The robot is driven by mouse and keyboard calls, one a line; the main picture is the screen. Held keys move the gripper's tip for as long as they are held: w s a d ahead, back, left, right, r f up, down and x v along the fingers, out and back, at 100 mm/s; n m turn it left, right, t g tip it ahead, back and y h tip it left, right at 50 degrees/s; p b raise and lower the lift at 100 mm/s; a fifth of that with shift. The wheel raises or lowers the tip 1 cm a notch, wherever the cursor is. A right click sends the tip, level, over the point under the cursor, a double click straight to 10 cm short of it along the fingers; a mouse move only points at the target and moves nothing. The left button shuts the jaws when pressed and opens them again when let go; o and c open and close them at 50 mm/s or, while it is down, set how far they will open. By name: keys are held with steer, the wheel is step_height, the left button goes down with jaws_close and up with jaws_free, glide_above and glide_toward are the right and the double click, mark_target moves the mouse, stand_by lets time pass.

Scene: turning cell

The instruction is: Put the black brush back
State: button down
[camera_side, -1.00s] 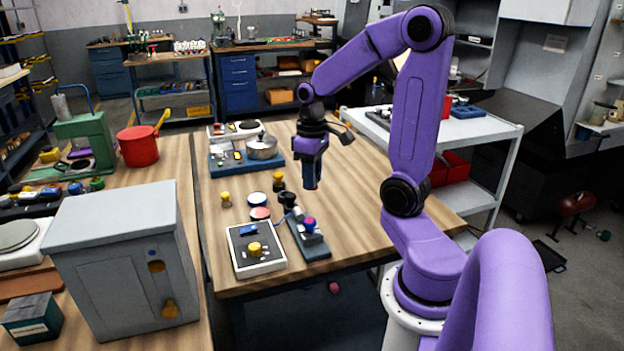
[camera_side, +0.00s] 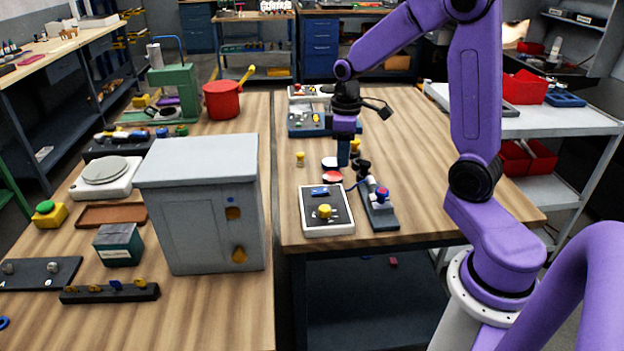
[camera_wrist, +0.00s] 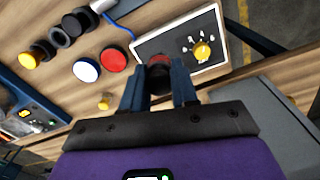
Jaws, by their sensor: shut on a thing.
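My gripper (camera_side: 343,160) points down over the right-hand wooden table, close to the two round discs as seen in the side view. In the wrist view its two blue fingers (camera_wrist: 158,88) are shut on a dark round thing with a reddish end (camera_wrist: 159,72). I cannot tell for sure whether this is the black brush. In the side view the fingers hide it. Black round pieces (camera_wrist: 75,23) stand in a row with a yellow one (camera_wrist: 27,61) in the wrist view; they show behind the dark stand in the side view (camera_side: 364,167).
A white-framed panel with a yellow knob (camera_side: 325,212) and a dark stand with a blue-red top (camera_side: 380,205) lie near the front edge. A red disc (camera_wrist: 113,59), a white disc (camera_wrist: 86,70) and a yellow peg (camera_side: 300,159) are close by. A grey cabinet (camera_side: 200,200) stands left. The table's right side is clear.

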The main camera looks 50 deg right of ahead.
steer(key=w+d+f, duration=0.2)
steer(key=w+f, duration=0.2)
steer(key=w, duration=0.4)
glide_above(310, 182)
steer(key=f, duration=0.5)
steer(key=shift+s+a+f, duration=0.15)
steer(key=shift+s, duration=0.05)
steer(key=shift+w+f, duration=0.2)
steer(key=shift+f, duration=1.55)
steer(key=shift+f, duration=0.2)
steer(key=c, duration=0.9)
jaws_free()
steer(key=shift+o, duration=0.2)
steer(key=shift+r, duration=0.1)
